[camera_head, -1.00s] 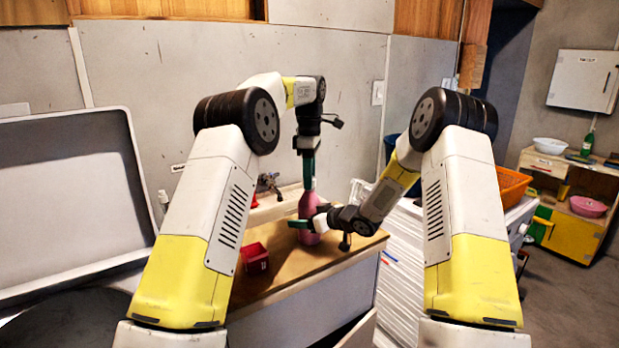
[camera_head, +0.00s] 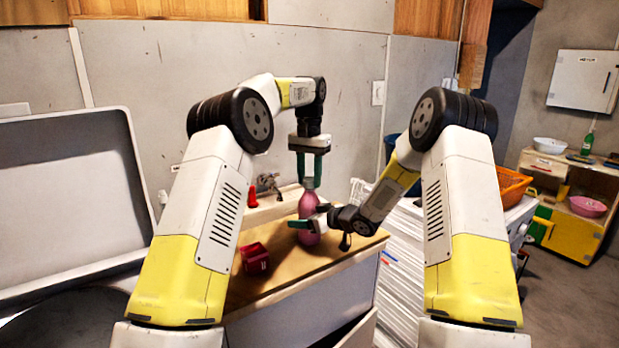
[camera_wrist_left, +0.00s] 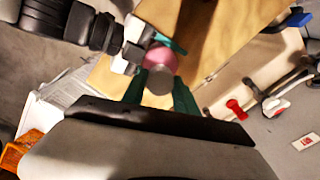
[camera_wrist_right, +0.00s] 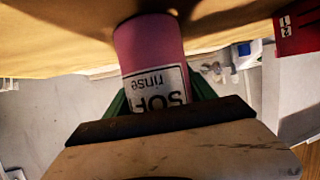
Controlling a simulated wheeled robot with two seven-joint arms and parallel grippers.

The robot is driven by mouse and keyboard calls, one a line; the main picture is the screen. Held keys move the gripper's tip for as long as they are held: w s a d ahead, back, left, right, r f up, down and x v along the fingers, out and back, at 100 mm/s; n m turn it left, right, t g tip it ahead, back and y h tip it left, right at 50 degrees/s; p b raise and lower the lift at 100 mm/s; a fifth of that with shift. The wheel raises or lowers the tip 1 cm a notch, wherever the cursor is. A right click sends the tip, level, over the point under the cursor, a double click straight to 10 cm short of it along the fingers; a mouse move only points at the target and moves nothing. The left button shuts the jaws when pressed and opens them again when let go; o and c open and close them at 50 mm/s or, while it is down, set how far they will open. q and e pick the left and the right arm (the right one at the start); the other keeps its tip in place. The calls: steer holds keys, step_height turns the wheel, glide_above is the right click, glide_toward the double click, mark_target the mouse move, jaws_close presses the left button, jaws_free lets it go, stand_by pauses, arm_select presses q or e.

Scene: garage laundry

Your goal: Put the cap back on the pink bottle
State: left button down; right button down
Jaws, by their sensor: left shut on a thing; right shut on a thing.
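The pink bottle (camera_head: 308,206) stands upright on the wooden counter (camera_head: 275,284). Its label, with "rinse" readable, shows in the right wrist view (camera_wrist_right: 155,85). My right gripper (camera_head: 302,224) is shut around the bottle's body from the side. The grey cap (camera_head: 309,183) is at the bottle's top, with no clear gap below it. My left gripper (camera_head: 310,175) points straight down above the bottle and is shut on the cap. In the left wrist view the cap's round grey top (camera_wrist_left: 160,82) shows between the green fingers. The thread is hidden.
A small red box (camera_head: 255,260) sits on the counter left of the bottle. A sink with a tap (camera_head: 268,184) and a red object (camera_head: 252,197) are behind. An orange basket (camera_head: 512,186) stands off to the right. The counter's front is clear.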

arm_select(q)
steer(key=m, duration=0.4)
steer(key=shift+m, duration=0.3)
steer(key=m, duration=0.5)
steer(key=c, duration=0.9)
jaws_free()
steer(key=shift+c, duration=0.2)
steer(key=shift+r, duration=2.25)
steer(key=shift+c, duration=0.4)
